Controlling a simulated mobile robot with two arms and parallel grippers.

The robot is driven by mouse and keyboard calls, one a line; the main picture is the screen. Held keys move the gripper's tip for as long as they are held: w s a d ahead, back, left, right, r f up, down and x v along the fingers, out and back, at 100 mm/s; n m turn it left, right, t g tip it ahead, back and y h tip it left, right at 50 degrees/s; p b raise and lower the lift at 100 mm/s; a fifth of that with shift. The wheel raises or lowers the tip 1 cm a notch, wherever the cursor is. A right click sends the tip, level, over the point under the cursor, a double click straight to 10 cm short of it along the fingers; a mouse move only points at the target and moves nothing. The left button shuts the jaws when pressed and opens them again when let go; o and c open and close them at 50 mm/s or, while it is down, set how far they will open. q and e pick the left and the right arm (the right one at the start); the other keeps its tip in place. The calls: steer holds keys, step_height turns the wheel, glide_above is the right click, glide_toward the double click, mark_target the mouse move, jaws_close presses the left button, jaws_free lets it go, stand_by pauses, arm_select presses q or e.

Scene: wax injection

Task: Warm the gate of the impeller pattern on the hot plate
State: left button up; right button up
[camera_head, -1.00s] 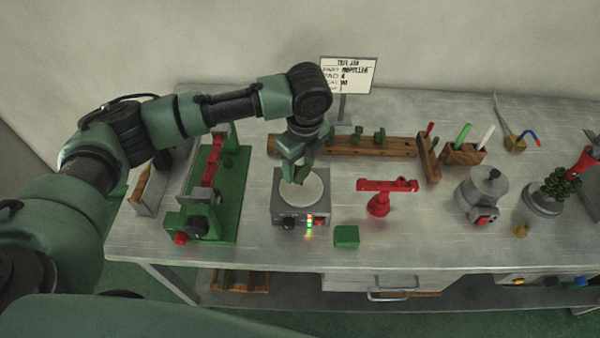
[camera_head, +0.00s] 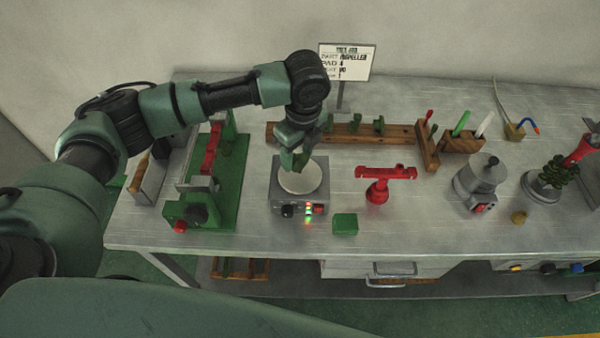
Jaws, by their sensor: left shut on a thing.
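The hot plate (camera_head: 299,180) is a grey box with a round pale top, a knob and small lit lamps on its front. It stands on the bench left of the middle. My left gripper (camera_head: 294,152) points down over the back of the plate and is shut on a small green piece, which I take for the impeller pattern (camera_head: 302,158). The gripper partly hides the pattern. I cannot tell whether the pattern's lower end touches the plate. My right gripper is not in view.
A green fixture with red parts (camera_head: 210,165) stands left of the plate. A wooden rack (camera_head: 350,131) with green pieces lies behind. A red stand (camera_head: 378,188) and a green block (camera_head: 345,224) are to the right. A grey pot (camera_head: 478,184) stands further right.

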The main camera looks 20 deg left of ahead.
arm_select(q)
steer(key=shift+f, duration=0.45)
stand_by(0.3)
stand_by(1.2)
steer(key=shift+s+f+p, duration=0.1)
steer(key=shift+p, duration=0.35)
stand_by(1.5)
step_height(320, 180, up, 6)
steer(key=p, duration=0.6)
steer(key=shift+r+p, duration=0.2)
steer(key=shift+p, duration=0.15)
steer(key=shift+f, duration=0.1)
